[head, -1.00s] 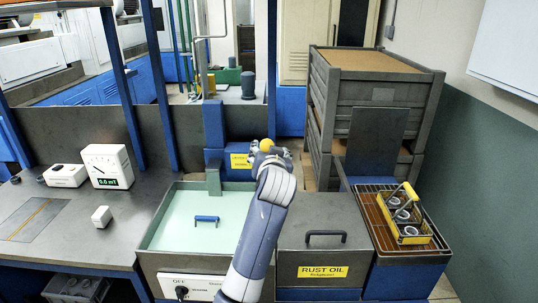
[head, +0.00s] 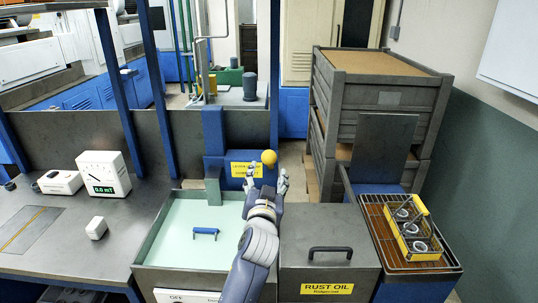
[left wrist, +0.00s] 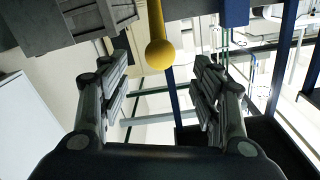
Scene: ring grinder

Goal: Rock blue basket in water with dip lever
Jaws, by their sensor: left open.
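The dip lever shows as a round yellow knob (head: 269,157) in front of the blue lift unit (head: 214,135) behind the tank. Of the blue basket, only its blue handle (head: 205,232) shows in the pale green liquid of the tank (head: 158,222); the rest is hidden. My left gripper (head: 267,178) is open and empty, just this side of the knob and apart from it. In the left wrist view the knob (left wrist: 160,54) hangs on its rod between the spread fingers (left wrist: 164,80), beyond the tips. My right gripper is not in view.
A closed rust oil box (head: 327,265) stands right of the tank. Farther right, a yellow basket of rings (head: 412,232) sits on a wire rack (head: 395,262). A meter (head: 103,174) and a small white block (head: 96,228) stand on the left bench.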

